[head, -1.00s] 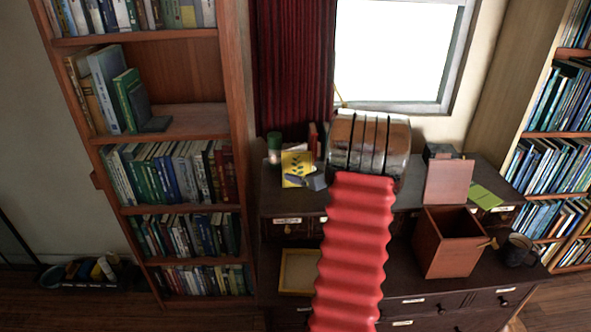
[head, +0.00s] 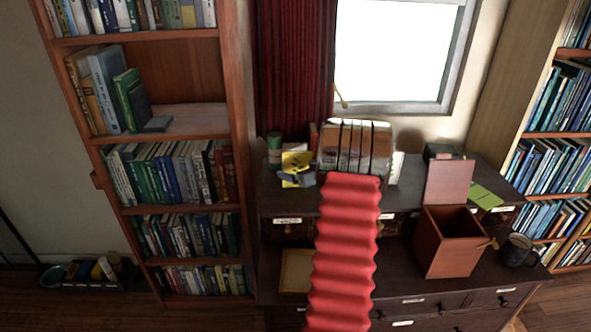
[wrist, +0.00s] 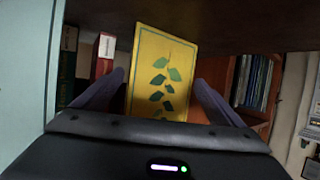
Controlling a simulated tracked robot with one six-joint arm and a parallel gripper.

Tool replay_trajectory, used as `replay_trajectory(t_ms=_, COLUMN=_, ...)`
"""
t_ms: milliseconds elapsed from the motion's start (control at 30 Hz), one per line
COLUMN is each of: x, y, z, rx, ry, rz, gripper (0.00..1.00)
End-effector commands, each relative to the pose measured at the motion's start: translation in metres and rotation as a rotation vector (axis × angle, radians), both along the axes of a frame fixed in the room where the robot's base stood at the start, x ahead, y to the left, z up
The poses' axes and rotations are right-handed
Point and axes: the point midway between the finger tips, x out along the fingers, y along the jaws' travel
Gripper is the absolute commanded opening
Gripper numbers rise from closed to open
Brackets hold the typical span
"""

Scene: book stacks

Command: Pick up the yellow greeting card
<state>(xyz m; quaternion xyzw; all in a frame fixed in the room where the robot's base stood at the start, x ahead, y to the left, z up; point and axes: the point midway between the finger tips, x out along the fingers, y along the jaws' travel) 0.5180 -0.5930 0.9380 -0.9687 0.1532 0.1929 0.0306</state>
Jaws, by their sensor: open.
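The yellow greeting card (head: 297,159), printed with a sprig of green leaves, stands on the upper surface of the dark cabinet, left of my arm. In the wrist view the card (wrist: 160,80) stands upright and tilted slightly in the picture, between my two spread fingers. My gripper (head: 299,178) is in front of the card in the head view and hides part of it. In the wrist view my gripper (wrist: 157,92) is open, with a finger on each side of the card and visible gaps. The card's lower edge is hidden behind the gripper body.
A green cylinder (head: 274,143) stands left of the card. A red book spine (wrist: 103,55) is close to the left finger in the wrist view. A reddish-brown open box (head: 448,245) and a dark mug (head: 515,250) are to the right.

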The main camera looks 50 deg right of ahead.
Motion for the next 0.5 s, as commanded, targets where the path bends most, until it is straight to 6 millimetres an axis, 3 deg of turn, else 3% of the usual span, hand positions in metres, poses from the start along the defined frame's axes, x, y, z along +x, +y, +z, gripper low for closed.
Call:
replay_trajectory(t_ms=167, x=-0.0003, y=-0.0001, z=0.0001, rx=0.0, ry=0.0, rz=0.0, gripper=0.9)
replay_trajectory(t_ms=500, x=-0.0005, y=-0.0003, z=0.0002, rx=0.0, ry=0.0, rz=-0.001, gripper=0.66)
